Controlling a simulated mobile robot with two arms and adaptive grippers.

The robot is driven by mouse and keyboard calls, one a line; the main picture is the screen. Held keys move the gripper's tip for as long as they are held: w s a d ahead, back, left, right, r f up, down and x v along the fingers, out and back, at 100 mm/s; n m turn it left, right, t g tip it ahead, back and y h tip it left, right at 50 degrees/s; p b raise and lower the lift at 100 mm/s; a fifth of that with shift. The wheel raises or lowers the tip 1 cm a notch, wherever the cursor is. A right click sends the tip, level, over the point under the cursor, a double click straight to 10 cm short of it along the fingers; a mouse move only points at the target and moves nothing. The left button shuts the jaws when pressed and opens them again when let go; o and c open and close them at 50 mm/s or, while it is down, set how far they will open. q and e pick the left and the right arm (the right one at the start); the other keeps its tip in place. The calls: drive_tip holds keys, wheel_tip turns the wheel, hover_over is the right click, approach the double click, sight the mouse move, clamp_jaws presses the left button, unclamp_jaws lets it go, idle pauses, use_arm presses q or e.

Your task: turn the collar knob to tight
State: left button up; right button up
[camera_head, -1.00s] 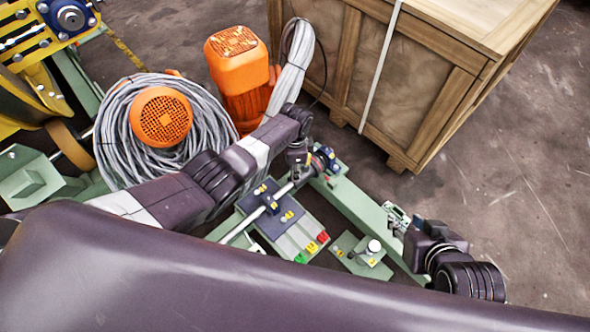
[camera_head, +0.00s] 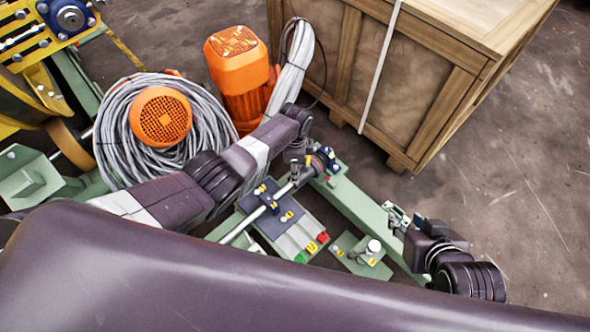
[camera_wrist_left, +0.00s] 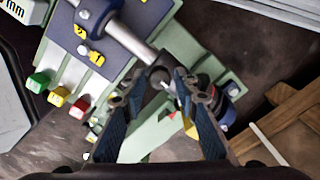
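A steel shaft (camera_head: 240,226) runs through a blue block (camera_head: 268,202) on a green base. In the left wrist view, the dark collar (camera_wrist_left: 158,77) with a round opening shows at the shaft's end. My left gripper (camera_wrist_left: 160,82) is open, with its two fingers on either side of this collar. I cannot tell whether they touch it. In the head view the left fingers are mostly hidden by the wrist. My right gripper (camera_head: 398,216) is low at the right; its opening is unclear.
A wooden crate (camera_head: 400,85) stands behind. Coiled grey cable (camera_head: 120,120) and orange motors (camera_head: 240,75) are at the left. Green, yellow and red buttons (camera_head: 312,247) lie in front of the shaft. A green beam (camera_head: 360,208) runs toward the right gripper. Open floor is at the right.

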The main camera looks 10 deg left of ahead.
use_arm(q)
drive_tip(key=shift+r, duration=0.15)
wheel_tip(320, 180, up, 12)
idle(0.7)
idle(0.5)
